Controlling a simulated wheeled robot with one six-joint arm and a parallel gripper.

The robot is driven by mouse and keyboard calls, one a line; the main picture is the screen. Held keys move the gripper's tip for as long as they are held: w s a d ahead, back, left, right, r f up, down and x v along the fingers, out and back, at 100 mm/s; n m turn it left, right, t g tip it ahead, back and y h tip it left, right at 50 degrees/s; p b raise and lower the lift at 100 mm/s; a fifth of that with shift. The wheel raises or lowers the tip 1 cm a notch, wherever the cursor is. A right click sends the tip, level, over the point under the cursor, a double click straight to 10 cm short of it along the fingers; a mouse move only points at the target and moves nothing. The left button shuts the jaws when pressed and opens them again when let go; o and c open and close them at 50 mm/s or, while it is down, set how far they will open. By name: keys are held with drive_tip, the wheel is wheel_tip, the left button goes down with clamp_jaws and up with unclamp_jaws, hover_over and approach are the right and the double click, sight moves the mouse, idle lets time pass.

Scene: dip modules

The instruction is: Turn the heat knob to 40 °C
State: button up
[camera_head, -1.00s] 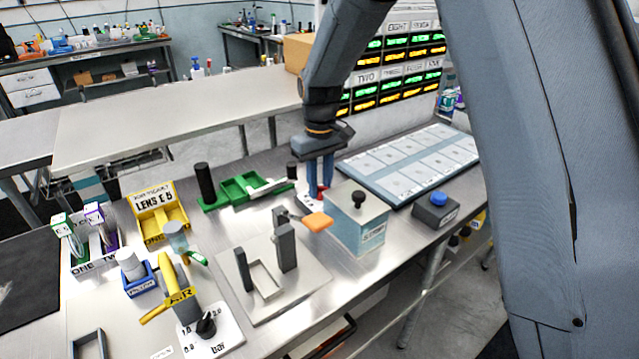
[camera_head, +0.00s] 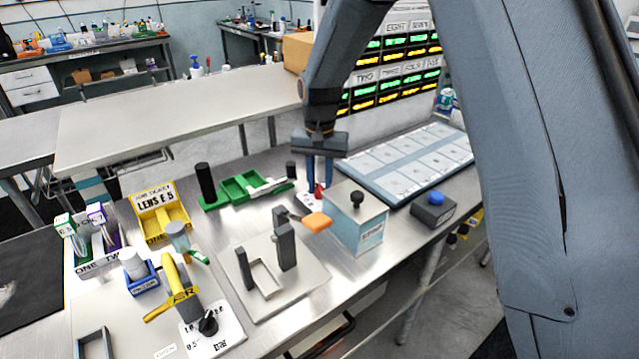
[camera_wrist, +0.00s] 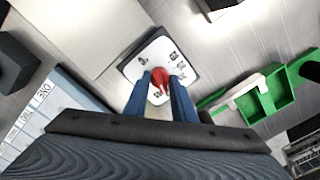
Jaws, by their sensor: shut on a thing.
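The heat knob (camera_wrist: 160,82) is red and sits on a small white dial plate (camera_wrist: 142,65) with dark markings, too small to read. In the head view the red knob (camera_head: 319,189) shows low between my fingers, behind the steel-blue box. My gripper (camera_wrist: 160,92) points down with its two blue fingers on either side of the knob, shut on it. In the head view my gripper (camera_head: 319,182) hides part of the dial plate. The knob's pointer direction against the markings cannot be read clearly.
A box with a black knob (camera_head: 358,230) stands just in front of the dial. A green tray (camera_head: 240,187) lies to its left, and a panel of pale cells (camera_head: 410,165) to its right. A dark box with a blue button (camera_head: 434,209) stands near the right edge.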

sight(320, 185)
drive_tip(key=shift+r+m, duration=0.1)
drive_tip(key=shift+m, duration=0.2)
idle(0.4)
drive_tip(key=o, duration=1)
wheel_tip(320, 185, up, 8)
drive_tip(key=shift+f+b, duration=0.1)
drive_tip(key=shift+b, duration=1.05)
